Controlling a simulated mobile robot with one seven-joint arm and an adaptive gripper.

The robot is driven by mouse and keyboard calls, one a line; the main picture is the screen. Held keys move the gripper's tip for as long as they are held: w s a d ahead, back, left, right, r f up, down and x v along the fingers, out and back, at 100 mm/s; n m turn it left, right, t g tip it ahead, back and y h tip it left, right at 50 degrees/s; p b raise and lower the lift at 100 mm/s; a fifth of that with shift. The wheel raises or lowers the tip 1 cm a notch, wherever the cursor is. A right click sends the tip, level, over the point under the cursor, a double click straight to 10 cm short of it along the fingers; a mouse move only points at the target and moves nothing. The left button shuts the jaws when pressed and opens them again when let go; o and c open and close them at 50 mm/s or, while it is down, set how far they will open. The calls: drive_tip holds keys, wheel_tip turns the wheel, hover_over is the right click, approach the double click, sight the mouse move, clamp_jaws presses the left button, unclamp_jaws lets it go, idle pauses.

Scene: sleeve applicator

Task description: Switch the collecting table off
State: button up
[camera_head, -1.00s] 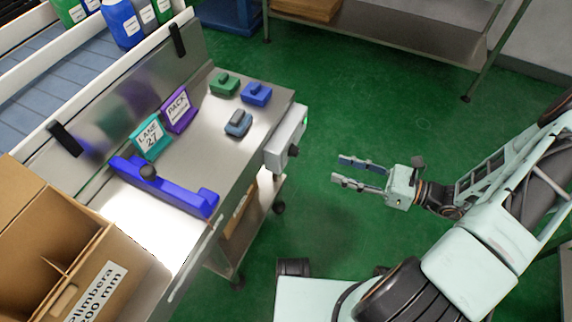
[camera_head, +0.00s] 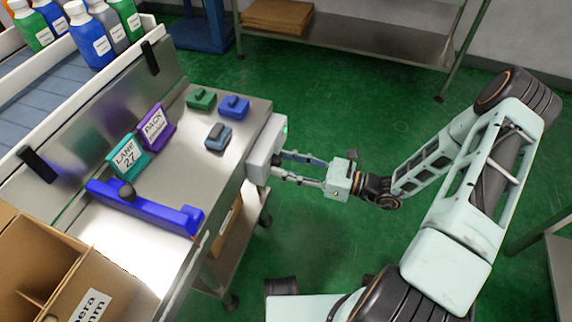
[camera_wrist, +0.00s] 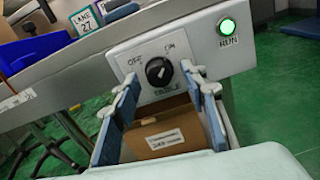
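The collecting table's grey switch box (camera_head: 265,148) is fixed to the steel table's right end. In the wrist view its face (camera_wrist: 215,62) carries a round black knob (camera_wrist: 158,71) with OFF at upper left, ON at upper right and TABLE below. The knob's pointer seems to lean toward ON, but it is small. A green RUN lamp (camera_wrist: 227,27) is lit. My gripper (camera_head: 277,166) is open, with its fingers reaching to the box. In the wrist view the fingers stand left and right of the knob; I cannot tell whether they touch it.
A cardboard box (camera_wrist: 165,132) sits on a lower shelf beneath the switch box. The tabletop holds a blue bar with a black ball (camera_head: 145,207), LANE 27 (camera_head: 127,158) and PACK (camera_head: 157,130) signs, and small blocks (camera_head: 218,136).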

drive_tip(key=shift+a, duration=0.15)
clamp_jaws()
drive_tip(key=shift+n, duration=0.3)
drive_tip(key=n, duration=0.3)
drive_tip(key=shift+w, duration=0.1)
drive_tip(key=n, duration=0.9)
drive_tip(key=shift+n, duration=2.6)
drive_tip(key=shift+w, duration=0.1)
